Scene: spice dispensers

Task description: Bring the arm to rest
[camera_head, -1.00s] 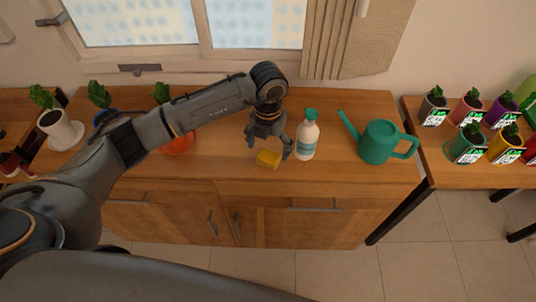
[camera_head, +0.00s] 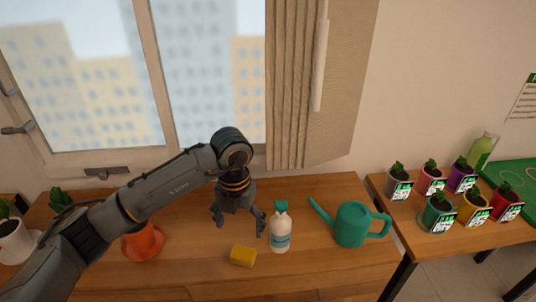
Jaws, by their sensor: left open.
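My left arm comes in from the left, and its gripper (camera_head: 240,228) points down over the wooden cabinet top (camera_head: 335,272). The gripper is open and empty. A yellow sponge (camera_head: 243,256) lies on the top just below and in front of the fingers. A white bottle with a teal cap (camera_head: 280,230) stands upright close to the right of the gripper. My right gripper is not in view.
A teal watering can (camera_head: 352,224) stands right of the bottle. An orange pot (camera_head: 143,242) and a white pot with a plant (camera_head: 14,240) are at left, partly behind my arm. Several labelled potted plants (camera_head: 438,213) stand on the right table. A window and curtain (camera_head: 310,90) are behind.

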